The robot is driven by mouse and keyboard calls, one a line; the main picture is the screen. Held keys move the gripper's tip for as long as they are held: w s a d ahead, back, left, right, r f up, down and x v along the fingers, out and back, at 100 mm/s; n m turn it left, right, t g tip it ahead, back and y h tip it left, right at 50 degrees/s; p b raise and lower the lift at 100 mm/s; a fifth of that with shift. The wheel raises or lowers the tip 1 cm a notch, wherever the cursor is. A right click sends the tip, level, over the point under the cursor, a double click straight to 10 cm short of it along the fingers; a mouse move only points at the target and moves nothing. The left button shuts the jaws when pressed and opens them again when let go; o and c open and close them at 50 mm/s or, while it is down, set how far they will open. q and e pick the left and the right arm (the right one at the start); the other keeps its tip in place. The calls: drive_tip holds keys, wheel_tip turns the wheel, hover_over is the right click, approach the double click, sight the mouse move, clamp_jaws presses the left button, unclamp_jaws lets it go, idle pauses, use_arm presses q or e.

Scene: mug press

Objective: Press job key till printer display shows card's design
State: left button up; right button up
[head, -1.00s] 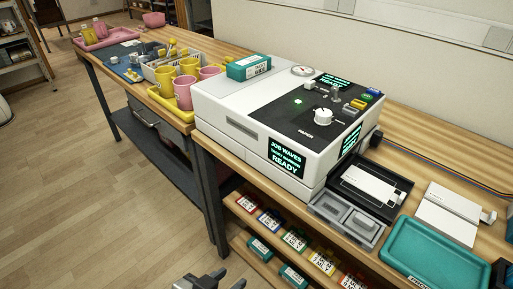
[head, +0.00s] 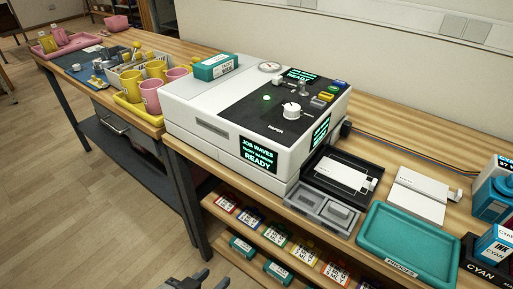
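The white printer (head: 215,110) stands on the wooden bench, with a black control panel on top. Its front display (head: 259,154) glows green and reads "JOB WAVES" and "READY", with a smaller line between. A top display (head: 301,75) and a side display (head: 320,131) are also lit. Several small keys sit at the panel's right edge, among them a green key (head: 333,88) and a yellow key (head: 326,96); their labels are too small to read. No card with a readable design shows. My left gripper (head: 213,277) is at the bottom edge, partly cut off, fingers apart and empty, well below the printer. My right gripper is out of view.
A teal tray (head: 370,246), a grey tray (head: 302,208) and a white plate (head: 420,197) lie right of the printer. CYAN ink boxes (head: 491,245) stand at far right. Mugs (head: 152,96) stand on a yellow tray at left. Shelves below hold several coloured packs (head: 275,236).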

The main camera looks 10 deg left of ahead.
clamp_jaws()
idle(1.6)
